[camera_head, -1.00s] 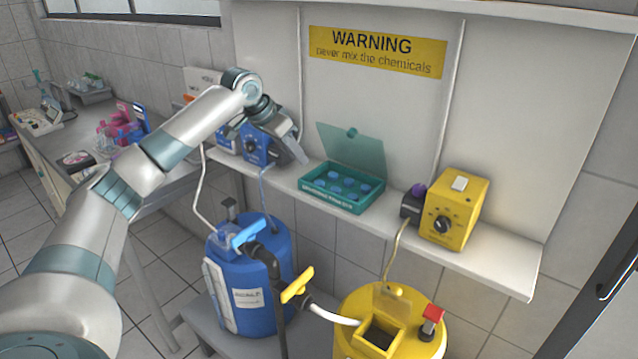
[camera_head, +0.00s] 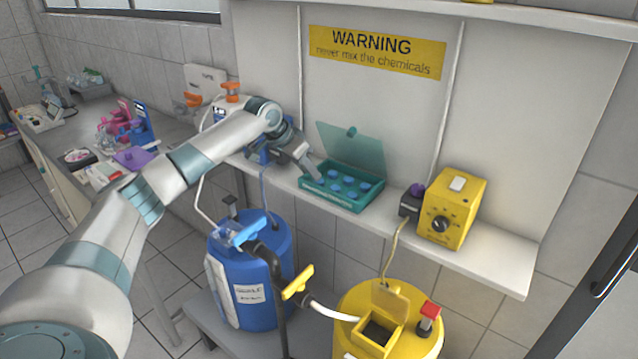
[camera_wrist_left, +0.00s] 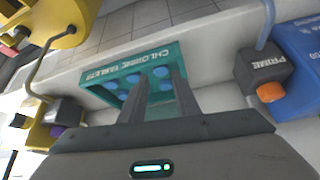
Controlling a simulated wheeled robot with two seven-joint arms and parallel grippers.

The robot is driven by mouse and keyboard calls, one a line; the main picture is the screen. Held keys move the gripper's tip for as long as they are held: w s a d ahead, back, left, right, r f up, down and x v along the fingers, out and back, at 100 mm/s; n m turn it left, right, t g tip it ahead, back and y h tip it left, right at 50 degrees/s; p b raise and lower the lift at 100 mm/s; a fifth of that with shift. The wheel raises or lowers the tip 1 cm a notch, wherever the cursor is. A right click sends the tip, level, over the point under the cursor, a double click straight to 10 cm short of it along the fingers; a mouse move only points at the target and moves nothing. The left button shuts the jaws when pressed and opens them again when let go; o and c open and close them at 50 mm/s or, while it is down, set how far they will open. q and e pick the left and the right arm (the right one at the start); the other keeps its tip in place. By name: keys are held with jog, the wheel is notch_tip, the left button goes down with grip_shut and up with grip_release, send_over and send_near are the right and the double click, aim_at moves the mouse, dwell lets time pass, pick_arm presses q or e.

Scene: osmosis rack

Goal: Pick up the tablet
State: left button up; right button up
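The tablets are round and blue, several of them, such as one tablet (camera_head: 349,180), and sit in an open teal box (camera_head: 340,200) with its lid raised, on the white shelf. My left gripper (camera_head: 314,174) is at the box's left end. In the left wrist view the box front (camera_wrist_left: 119,68) reads "CHLORINE TABLETS", and the two fingers of my left gripper (camera_wrist_left: 158,92) reach over the box with a gap between them. A blue tablet (camera_wrist_left: 160,72) shows near the fingertips. I cannot see one held. My right gripper is in neither view.
A yellow control box (camera_head: 455,208) stands right of the teal box on the shelf (camera_head: 500,262). A blue device is partly behind my left arm. Below are a blue tank (camera_head: 250,300) and a yellow tank (camera_head: 410,345). The teal lid (camera_head: 352,146) stands up behind the tablets.

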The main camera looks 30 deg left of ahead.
aim_at(315, 182)
pick_arm(q)
jog(key=p+x, duration=0.2)
jog(key=x, duration=0.1)
jog(key=shift+w+f, duration=0.25)
jog(key=shift+f, duration=0.05)
jog(key=shift+w+d+f, duration=0.1)
jog(key=shift+w+f, duration=0.15)
jog(key=shift+f, duration=0.25)
jog(key=c, duration=0.7)
